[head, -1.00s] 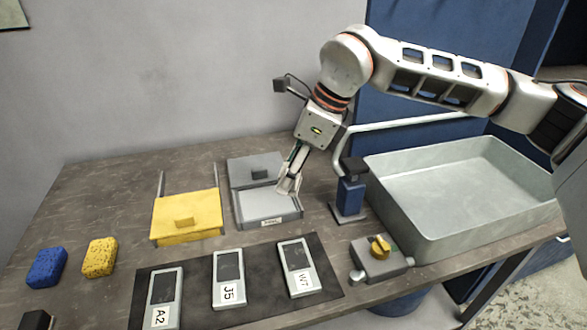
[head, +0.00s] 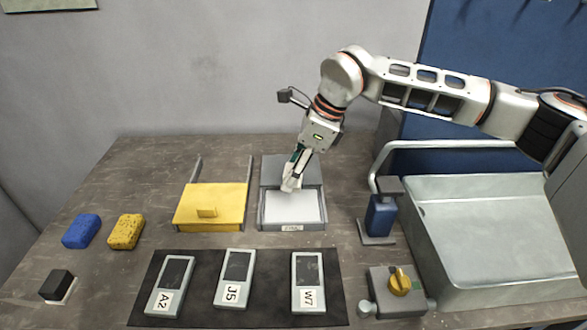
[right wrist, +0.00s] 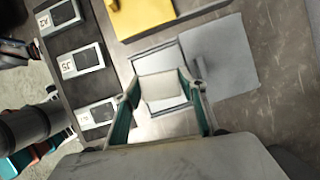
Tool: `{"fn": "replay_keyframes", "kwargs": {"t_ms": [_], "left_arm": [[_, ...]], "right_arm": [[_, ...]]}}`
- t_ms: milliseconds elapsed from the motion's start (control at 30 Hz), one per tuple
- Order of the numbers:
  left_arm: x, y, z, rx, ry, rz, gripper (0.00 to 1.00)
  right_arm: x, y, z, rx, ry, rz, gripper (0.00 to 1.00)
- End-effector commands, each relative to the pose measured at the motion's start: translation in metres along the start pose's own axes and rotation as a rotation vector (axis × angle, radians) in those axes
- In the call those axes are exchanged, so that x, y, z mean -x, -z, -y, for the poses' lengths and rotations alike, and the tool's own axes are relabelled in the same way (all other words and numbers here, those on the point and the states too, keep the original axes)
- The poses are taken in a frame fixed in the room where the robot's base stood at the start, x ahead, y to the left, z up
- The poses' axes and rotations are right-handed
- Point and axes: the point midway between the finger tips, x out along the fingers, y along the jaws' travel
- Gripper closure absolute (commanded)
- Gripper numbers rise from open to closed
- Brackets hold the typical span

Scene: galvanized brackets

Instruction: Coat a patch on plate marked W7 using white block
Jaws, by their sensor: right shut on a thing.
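The plate marked W7 (head: 308,268) lies at the right end of a dark mat, with a dark window above its label. My right gripper (head: 292,179) is over the grey open-topped tray (head: 292,227) and points down. It is shut on the white block, which shows between the fingers in the right wrist view (right wrist: 161,88). The tray has a pale surface inside, and its grey lid (head: 272,166) is slid back. Whether the block touches that surface I cannot tell. My left gripper is not in view.
Plates J5 (head: 235,278) and A2 (head: 172,284) share the mat (head: 268,293). A yellow-lidded box (head: 212,205), blue sponge (head: 82,231), yellow sponge (head: 125,231) and black block (head: 57,284) stand left. A blue post (head: 380,217), yellow-knobbed box (head: 398,290) and metal basin (head: 480,235) stand right.

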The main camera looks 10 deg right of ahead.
Motion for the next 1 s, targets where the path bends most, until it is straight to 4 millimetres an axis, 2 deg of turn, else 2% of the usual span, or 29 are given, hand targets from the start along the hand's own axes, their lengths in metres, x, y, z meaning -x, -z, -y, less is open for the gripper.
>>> {"fn": "replay_keyframes", "kwargs": {"t_ms": [367, 700, 1000], "left_arm": [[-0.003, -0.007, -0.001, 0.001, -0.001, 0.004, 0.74], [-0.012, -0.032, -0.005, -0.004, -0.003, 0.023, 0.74], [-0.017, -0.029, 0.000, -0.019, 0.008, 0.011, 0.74]], "right_arm": [[-0.011, 0.004, 0.001, 0.003, -0.002, -0.001, 0.76], [-0.043, 0.018, 0.001, 0.002, -0.005, -0.002, 0.76], [-0.058, 0.024, 0.001, 0.002, -0.002, -0.001, 0.76]]}}
